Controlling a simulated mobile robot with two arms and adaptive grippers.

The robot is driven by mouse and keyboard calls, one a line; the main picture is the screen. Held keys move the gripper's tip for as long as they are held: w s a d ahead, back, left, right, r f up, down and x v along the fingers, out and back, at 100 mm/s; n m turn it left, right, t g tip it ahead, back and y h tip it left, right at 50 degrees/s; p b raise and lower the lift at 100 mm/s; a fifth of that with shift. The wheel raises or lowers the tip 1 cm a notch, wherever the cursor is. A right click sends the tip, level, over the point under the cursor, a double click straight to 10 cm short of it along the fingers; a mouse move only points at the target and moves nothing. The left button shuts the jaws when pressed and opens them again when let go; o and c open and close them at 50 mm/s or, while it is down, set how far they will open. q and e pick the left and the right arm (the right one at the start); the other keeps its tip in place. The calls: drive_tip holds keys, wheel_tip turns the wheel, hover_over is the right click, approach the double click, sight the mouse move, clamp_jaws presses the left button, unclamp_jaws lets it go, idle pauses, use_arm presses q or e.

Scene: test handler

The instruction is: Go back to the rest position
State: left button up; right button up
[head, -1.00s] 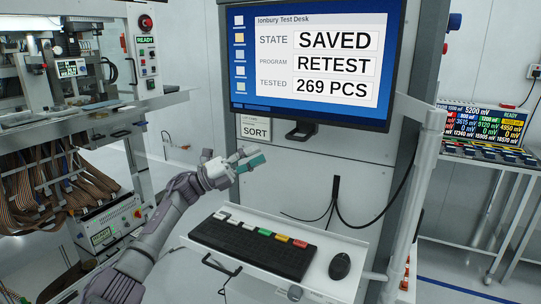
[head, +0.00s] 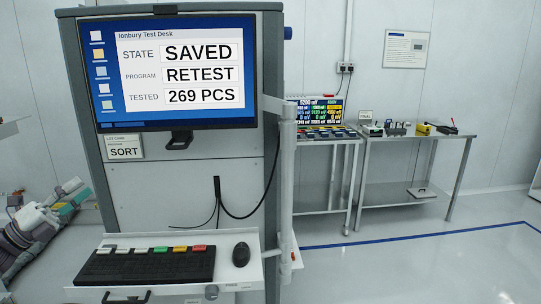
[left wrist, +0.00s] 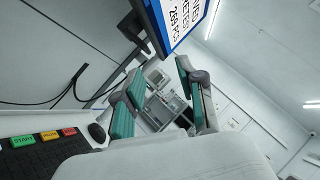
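My left gripper (head: 75,191) is at the left edge of the head view, beside the test desk cabinet. Its grey fingers have green pads. In the left wrist view my left gripper (left wrist: 158,76) stands open, with a wide gap between the pads and nothing held. My left forearm runs down toward the lower left corner of the head view. My right gripper is in neither view.
The monitor (head: 178,75) reads SAVED, RETEST, 269 PCS. Below it a shelf (head: 235,283) bears a keyboard (head: 150,267) and a mouse (head: 241,254). A steel table (head: 440,150) with small devices stands at the right. Floor on the right is clear.

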use_arm(q)
drive_tip(key=w+d+f+n+t+y, duration=0.1)
drive_tip(key=d+f+n+t+y, duration=0.5)
drive_tip(key=f+n+y, duration=0.65)
drive_tip(key=s+d+f+n+g+y, duration=0.25)
drive_tip(key=s+f+n, duration=0.2)
drive_tip(key=f, duration=0.25)
drive_tip(key=s+d+f+n+g+y, duration=0.2)
drive_tip(key=s+d+f+n+g, duration=0.15)
drive_tip(key=f+n, duration=0.3)
drive_tip(key=s+d+f+n+g, duration=0.2)
drive_tip(key=s+d+f+g, duration=0.2)
drive_tip(key=s, duration=0.6)
drive_tip(key=s+d+f+n+g+h, duration=0.1)
drive_tip(key=s+d+f+n+g, duration=0.2)
drive_tip(key=s, duration=0.7)
drive_tip(key=s+d+f+n+g, duration=0.2)
drive_tip(key=s+d+f+g, duration=0.25)
drive_tip(key=s, duration=0.65)
wheel_tip(320, 180, down, 28)
drive_tip(key=s+g, duration=0.2)
drive_tip(key=s+a+f+g, duration=0.1)
drive_tip(key=s+a+f, duration=0.2)
drive_tip(key=s+f, duration=1.1)
drive_tip(key=shift+s+f+m, duration=0.15)
drive_tip(key=shift+s+m, duration=0.3)
drive_tip(key=shift+s, duration=0.75)
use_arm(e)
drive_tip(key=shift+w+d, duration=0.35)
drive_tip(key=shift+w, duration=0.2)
